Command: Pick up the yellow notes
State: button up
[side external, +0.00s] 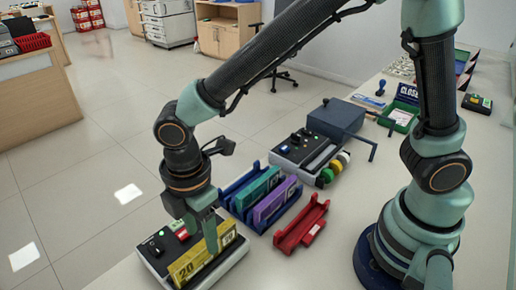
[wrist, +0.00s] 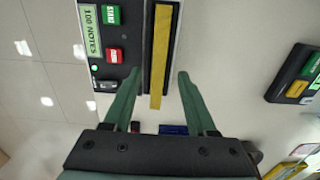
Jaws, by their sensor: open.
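The yellow notes (side external: 190,266), a bundle marked 20, stand on edge in the slot of a note-counting machine (side external: 152,256) at the front left of the counter. In the wrist view the notes (wrist: 159,90) are a narrow yellow strip seen from above. The machine (wrist: 108,72) there shows a green and a red button and a display reading 100 NOTES. My gripper (side external: 204,232) is over the notes, with one finger in front of them. In the wrist view my open gripper (wrist: 159,74) has one finger on each side of the strip, with gaps between.
Right of the machine are a blue rack (side external: 238,187) holding green notes (side external: 262,186) and purple notes (side external: 274,203), and a red tray (side external: 298,226) that looks empty. Behind stand a second machine (side external: 293,150) and a dark blue box (side external: 340,118). The counter's left edge is close to the machine.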

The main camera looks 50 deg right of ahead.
aim_at(204, 243)
jog(key=shift+w+d+f, duration=0.1)
jog(key=shift+d+f, duration=0.05)
jog(key=shift+f, duration=2.2)
grip_shut()
jog(key=shift+r, duration=0.15)
